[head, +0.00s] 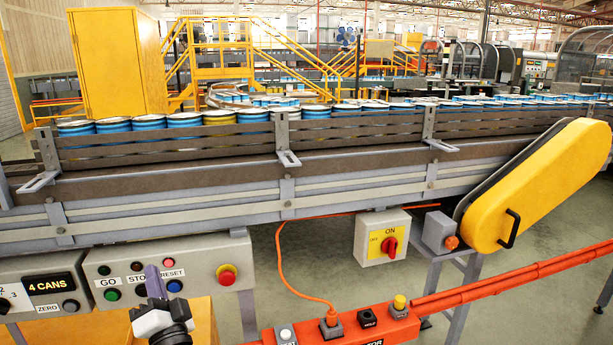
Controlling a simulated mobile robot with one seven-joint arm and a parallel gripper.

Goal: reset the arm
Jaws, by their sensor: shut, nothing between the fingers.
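My gripper (153,269) is in the lower left of the head view, pointing up, with its narrow fingers shut and empty. It is in front of the grey control box (103,258) marked GO, STOP and RESET. Its fingers cover part of the box between the green button (112,294) and the blue button (174,286). I cannot tell whether the fingertips touch the box. A red mushroom button (227,276) is on the box's right side.
A conveyor with grey side rails (350,160) carries several blue-banded cans (185,119) behind the box. A yellow guard (540,190) stands at right. An orange bar (500,287) and an orange cable (287,270) cross the front. A switch box (372,226) hangs below the conveyor.

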